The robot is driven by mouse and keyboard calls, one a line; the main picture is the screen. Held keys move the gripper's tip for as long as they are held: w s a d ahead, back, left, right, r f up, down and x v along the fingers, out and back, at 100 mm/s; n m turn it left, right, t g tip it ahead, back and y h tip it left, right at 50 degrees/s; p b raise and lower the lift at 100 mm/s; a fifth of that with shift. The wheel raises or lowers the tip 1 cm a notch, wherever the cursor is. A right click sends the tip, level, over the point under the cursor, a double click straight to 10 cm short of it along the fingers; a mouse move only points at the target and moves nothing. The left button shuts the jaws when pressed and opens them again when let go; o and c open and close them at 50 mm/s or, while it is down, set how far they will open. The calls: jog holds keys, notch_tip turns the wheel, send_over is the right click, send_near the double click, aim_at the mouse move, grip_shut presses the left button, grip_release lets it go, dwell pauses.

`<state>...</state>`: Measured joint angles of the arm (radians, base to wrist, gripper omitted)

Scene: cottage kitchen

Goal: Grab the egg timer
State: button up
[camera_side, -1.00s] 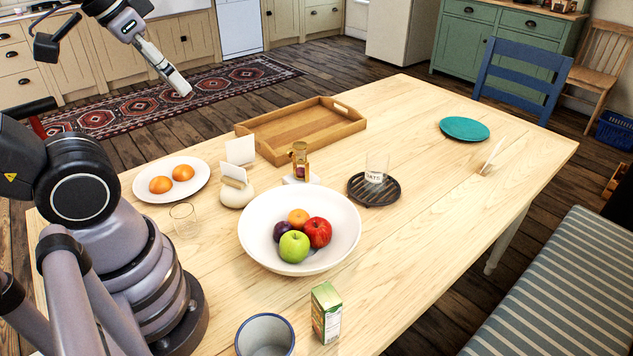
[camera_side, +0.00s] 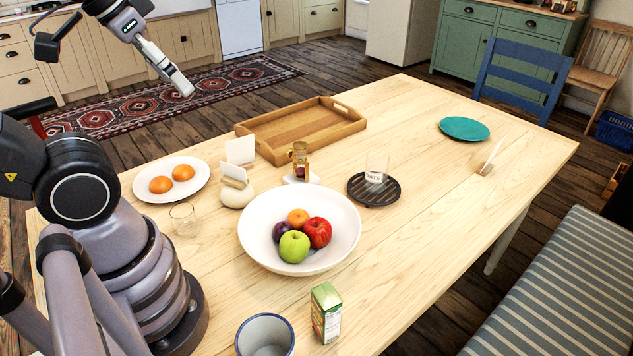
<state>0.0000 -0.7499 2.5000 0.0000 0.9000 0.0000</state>
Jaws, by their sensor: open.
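A small upright timer-like object (camera_side: 300,156), brownish and glassy with a dark reddish lower part, stands in the middle of the table; it looks like the egg timer. A white piece (camera_side: 291,179) shows at its foot, and I cannot tell whether they are joined. My gripper (camera_side: 184,91) is high at the upper left, beyond the plate of oranges in the picture and well apart from the timer. It is open and holds nothing that I can see. Its fingers are small and seen from the side.
Near the timer are a wooden tray (camera_side: 278,151), a white fruit bowl (camera_side: 337,247), a card holder (camera_side: 236,195) and a dark round trivet (camera_side: 386,199) with a glass (camera_side: 376,167). A plate of oranges (camera_side: 147,193) and a clear glass (camera_side: 184,220) stand left.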

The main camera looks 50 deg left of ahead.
jog(key=shift+o, duration=0.8)
